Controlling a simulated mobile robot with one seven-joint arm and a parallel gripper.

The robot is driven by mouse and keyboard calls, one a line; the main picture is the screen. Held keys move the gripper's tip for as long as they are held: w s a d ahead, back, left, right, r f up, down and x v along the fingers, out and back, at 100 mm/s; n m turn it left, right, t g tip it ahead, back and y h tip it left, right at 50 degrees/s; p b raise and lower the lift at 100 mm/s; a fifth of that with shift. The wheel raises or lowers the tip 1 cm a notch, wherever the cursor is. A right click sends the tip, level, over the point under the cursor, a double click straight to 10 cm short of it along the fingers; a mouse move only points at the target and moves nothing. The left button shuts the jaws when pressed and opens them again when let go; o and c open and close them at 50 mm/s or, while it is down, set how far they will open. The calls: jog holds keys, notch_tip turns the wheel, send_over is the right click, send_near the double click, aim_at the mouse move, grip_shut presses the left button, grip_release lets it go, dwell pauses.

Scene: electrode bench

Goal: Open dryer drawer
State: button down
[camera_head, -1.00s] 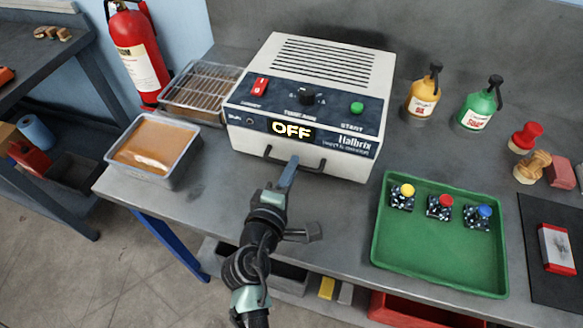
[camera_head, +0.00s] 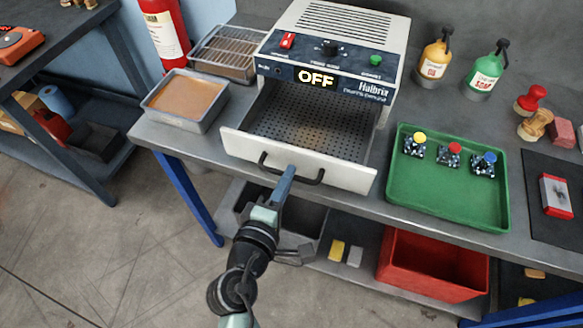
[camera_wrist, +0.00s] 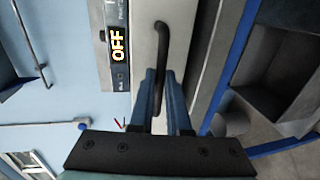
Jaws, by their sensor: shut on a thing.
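The dryer (camera_head: 340,50) is a white box with a dark front panel whose display reads OFF. Its drawer (camera_head: 340,176) stands pulled out toward me, showing an empty perforated metal floor. A dark bar handle (camera_head: 308,180) runs across the drawer's white front; it also shows in the wrist view (camera_wrist: 162,45). My gripper (camera_head: 290,174) is at the handle's middle. In the wrist view its two blue fingers (camera_wrist: 160,90) are on either side of the bar, shut on it.
A tray of amber liquid (camera_head: 187,102) and a wire-rack tray (camera_head: 225,52) stand left of the dryer. A green tray (camera_head: 440,205) with several small knobbed pieces lies close to the drawer's right. Bottles (camera_head: 434,62) stand behind. A red bin (camera_head: 432,266) sits below the bench.

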jog(key=shift+s+a, duration=0.1)
jog(key=shift+s, duration=0.25)
jog(key=c, duration=0.9)
grip_release()
jog(key=b+v, duration=0.2)
jog(key=v, duration=1.1)
jog(key=shift+w+r, duration=0.1)
